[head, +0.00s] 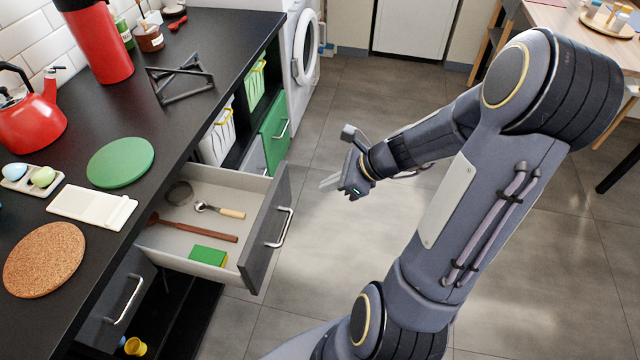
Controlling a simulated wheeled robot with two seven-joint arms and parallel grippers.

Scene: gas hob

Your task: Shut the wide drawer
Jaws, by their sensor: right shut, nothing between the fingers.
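The wide drawer (262,236) stands pulled out from under the black counter in the head view. It has a dark grey front with a silver bar handle (281,227). Inside lie a brown wooden utensil (195,229), a tool with a pale wooden handle (220,209), a round strainer-like item (179,193) and a green and yellow sponge (209,256). My right gripper (330,184) is shut and empty, to the right of the drawer front and apart from the handle. My left gripper is not in view.
The black counter (190,130) holds a red kettle (32,118), a green round board (120,162), a cork mat (44,260) and a dark metal stand (180,79). Grey floor (330,255) lies clear before the drawer.

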